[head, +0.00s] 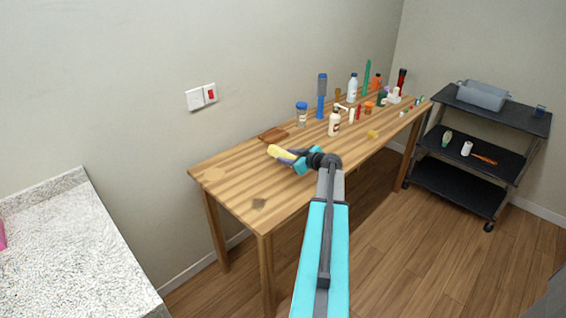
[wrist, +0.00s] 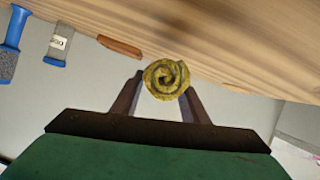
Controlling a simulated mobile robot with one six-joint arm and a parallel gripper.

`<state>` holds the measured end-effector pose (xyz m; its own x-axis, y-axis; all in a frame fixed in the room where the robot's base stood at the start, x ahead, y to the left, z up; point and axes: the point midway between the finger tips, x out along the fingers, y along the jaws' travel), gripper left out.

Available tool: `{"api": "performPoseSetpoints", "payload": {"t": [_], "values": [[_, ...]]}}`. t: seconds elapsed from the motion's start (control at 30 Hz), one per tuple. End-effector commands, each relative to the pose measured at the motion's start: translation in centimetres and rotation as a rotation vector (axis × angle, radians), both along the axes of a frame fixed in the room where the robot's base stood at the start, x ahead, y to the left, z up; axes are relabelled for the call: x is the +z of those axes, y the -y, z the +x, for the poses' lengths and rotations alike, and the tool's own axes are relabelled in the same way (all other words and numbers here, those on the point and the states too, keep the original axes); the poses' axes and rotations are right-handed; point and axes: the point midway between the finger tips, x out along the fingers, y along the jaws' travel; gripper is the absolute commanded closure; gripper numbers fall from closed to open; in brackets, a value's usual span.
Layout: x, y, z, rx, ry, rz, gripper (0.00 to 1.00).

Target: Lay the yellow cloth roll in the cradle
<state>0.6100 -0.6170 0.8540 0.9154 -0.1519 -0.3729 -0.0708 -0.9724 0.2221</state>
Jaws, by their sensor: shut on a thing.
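The yellow cloth roll (head: 275,151) is held in my gripper (head: 286,153) above the left part of the wooden table. In the wrist view the roll's spiral end (wrist: 167,79) faces the camera, between the two fingers of my gripper (wrist: 165,92), which is shut on it. A brown wooden piece (head: 273,135), perhaps the cradle, lies near the table's back edge, just behind the roll. It also shows in the wrist view (wrist: 119,46), apart from the roll. Its shape is too small to make out.
The wooden table (head: 230,178) is mostly bare at its left end. A blue-capped jar (head: 301,115), a blue brush (head: 321,95), a pump bottle (head: 334,122) and several other bottles crowd its right half. A black cart (head: 470,150) stands at right and a speckled counter (head: 75,250) at left.

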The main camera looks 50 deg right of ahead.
Motion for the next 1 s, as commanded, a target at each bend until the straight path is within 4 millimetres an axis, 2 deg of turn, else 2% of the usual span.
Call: {"api": "performPoseSetpoints", "payload": {"t": [0.37, 0.53, 0.8, 1.0], "values": [[0.0, 0.0, 0.2, 0.0, 0.0, 0.0, 0.82], [0.0, 0.0, 1.5, 0.001, 0.001, 0.0, 0.82], [-2.6, 0.0, 1.5, -0.001, -0.001, 0.003, 0.82], [-3.6, -0.1, 1.5, 0.0, 0.0, 0.0, 0.82]]}}
